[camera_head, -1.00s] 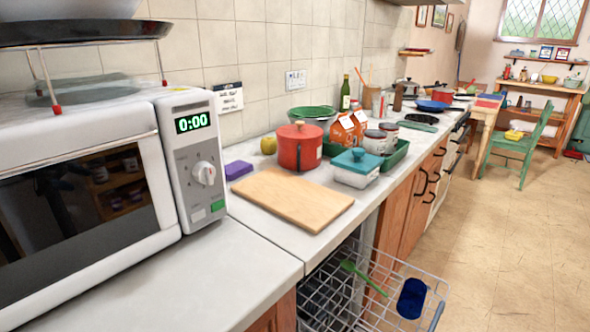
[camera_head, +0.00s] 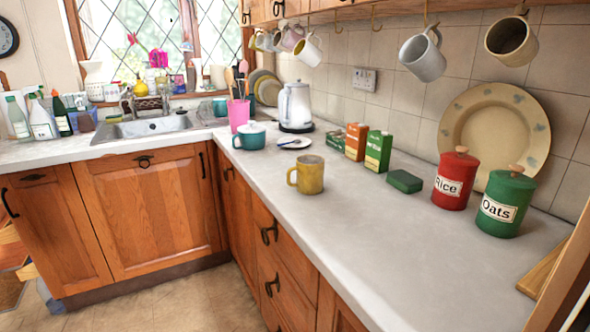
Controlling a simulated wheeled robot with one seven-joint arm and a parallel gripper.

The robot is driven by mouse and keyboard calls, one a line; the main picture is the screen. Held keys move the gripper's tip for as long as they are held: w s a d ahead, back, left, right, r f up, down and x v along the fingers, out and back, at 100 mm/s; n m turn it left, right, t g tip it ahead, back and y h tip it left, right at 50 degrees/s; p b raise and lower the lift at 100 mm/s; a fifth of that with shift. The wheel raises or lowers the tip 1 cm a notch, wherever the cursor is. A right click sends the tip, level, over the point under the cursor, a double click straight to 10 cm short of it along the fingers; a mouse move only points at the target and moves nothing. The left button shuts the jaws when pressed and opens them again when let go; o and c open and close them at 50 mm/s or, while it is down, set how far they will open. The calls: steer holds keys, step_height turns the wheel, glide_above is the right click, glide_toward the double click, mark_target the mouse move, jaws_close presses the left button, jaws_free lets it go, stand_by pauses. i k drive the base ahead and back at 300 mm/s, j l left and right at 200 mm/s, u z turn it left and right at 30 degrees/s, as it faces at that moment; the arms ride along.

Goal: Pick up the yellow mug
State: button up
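A yellow mug (camera_head: 311,175) stands upright on the light grey counter (camera_head: 345,238), near its front edge. Its handle points to the left. Open counter surrounds it, with nothing touching it. My gripper is not in view.
Behind the mug are small cartons (camera_head: 378,151), a green box (camera_head: 404,181), a red Rice canister (camera_head: 455,180) and a green Oats canister (camera_head: 506,203). Mugs (camera_head: 423,54) hang overhead. The counter's front right is clear.

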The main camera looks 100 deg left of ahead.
mark_target(309, 168)
steer(key=u, duration=0.45)
steer(key=j+u, duration=0.15)
steer(key=u, duration=0.3)
steer(key=j+u, duration=0.15)
steer(key=u, duration=0.3)
steer(key=j+u, duration=0.1)
steer(key=u, duration=0.35)
steer(key=j+u, duration=0.1)
steer(key=u, duration=0.35)
